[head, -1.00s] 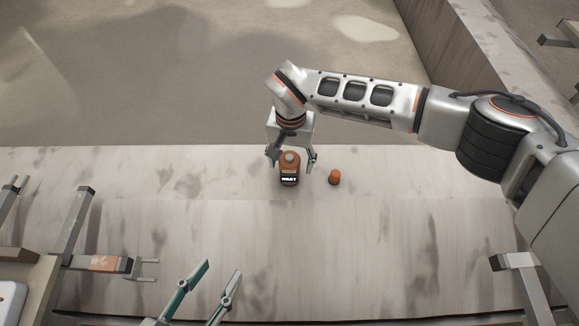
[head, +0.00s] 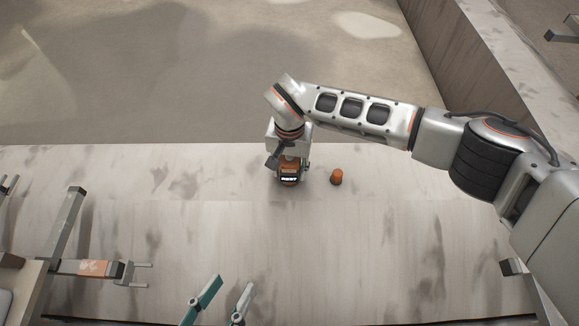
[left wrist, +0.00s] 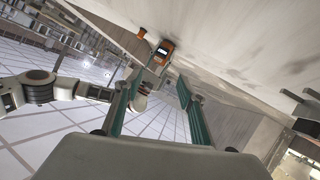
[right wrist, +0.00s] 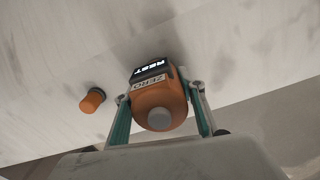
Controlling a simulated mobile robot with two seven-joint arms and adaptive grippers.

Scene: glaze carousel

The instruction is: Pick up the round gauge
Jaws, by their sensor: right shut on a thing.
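The round gauge (head: 289,171) is an orange body with a grey knob and a dark display marked REST. It stands on the pale streaked surface near its far edge in the head view. My right gripper (head: 289,177) is shut on it from above. In the right wrist view the teal fingers flank the gauge (right wrist: 160,105), one on each side. My left gripper (head: 218,300) is open and empty at the bottom of the head view. In the left wrist view its fingers (left wrist: 158,105) are spread apart, with the gauge (left wrist: 163,49) beyond them.
A small orange knob-like piece (head: 336,177) stands just right of the gauge. Metal brackets (head: 100,269) jut in at the left, and another bracket (head: 512,267) is at the right. The middle of the pale surface (head: 300,240) is clear.

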